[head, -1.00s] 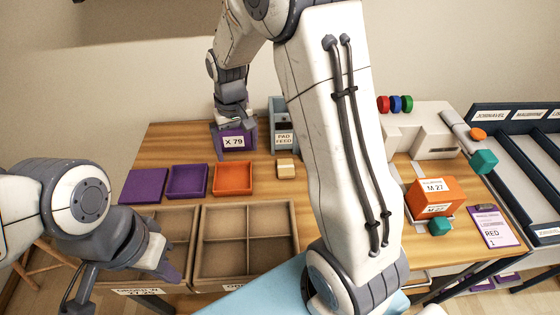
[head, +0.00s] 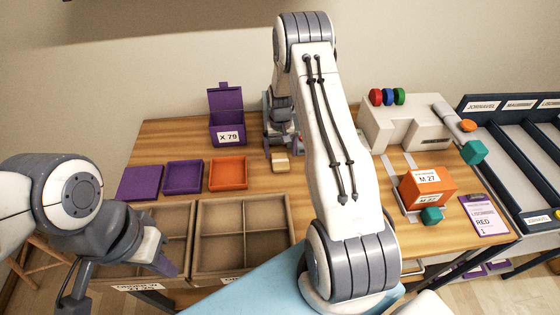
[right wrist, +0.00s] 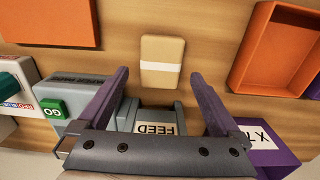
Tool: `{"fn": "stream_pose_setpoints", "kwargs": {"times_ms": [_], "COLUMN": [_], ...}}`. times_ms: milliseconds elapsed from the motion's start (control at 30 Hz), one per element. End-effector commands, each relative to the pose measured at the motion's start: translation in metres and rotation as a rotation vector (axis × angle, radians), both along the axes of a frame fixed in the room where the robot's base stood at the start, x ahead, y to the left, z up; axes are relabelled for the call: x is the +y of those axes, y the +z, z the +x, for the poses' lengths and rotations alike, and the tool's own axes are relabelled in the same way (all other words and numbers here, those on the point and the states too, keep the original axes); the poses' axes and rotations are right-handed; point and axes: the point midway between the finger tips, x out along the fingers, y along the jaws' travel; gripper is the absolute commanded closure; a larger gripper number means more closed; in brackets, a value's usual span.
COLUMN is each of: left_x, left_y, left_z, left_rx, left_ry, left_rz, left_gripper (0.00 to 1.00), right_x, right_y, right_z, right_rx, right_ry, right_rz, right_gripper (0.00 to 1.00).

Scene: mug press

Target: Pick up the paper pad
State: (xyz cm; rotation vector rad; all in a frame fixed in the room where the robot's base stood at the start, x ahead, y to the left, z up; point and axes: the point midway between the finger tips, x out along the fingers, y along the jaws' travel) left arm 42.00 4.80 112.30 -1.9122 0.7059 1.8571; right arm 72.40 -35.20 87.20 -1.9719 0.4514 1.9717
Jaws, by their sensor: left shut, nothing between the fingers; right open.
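The paper pad, a small tan block with a white band, lies on the table in the right wrist view (right wrist: 162,64). It also shows in the head view (head: 281,162), just in front of my right gripper (head: 283,146). In the right wrist view my right gripper (right wrist: 158,76) is open and empty, its purple fingers pointing toward the pad with one on each side of its line. The pad is not between the fingers. My left gripper (head: 168,262) is shut and empty near the front-left wooden tray.
A grey feeder marked FEED (right wrist: 154,124) stands under my right gripper. The purple X 79 box (head: 228,128) has its lid up. An orange tray (head: 228,174), a purple tray (head: 183,177) and divided wooden trays (head: 243,200) lie left of and before the pad.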

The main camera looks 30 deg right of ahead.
Motion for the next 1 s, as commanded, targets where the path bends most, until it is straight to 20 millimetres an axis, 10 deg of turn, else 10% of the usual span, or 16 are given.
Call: {"fn": "stream_pose_setpoints", "kwargs": {"times_ms": [500,733,1000], "left_x": [0.000,0.000,0.000], "left_y": [0.014,0.014,0.013], "left_z": [0.000,0.000,0.000], "left_rx": [0.000,0.000,0.000], "left_ry": [0.001,0.001,0.001], "left_rz": [0.000,0.000,0.000], "left_gripper": [1.00,1.00,1.00], "right_x": [0.001,0.001,0.001], "right_y": [-0.034,-0.033,-0.032], "right_z": [-0.001,-0.001,-0.001], "right_rx": [-0.001,0.000,0.000], "right_ry": [0.000,0.000,0.000], "right_rz": [0.000,0.000,0.000], "right_gripper": [0.00,0.78,0.78]}}
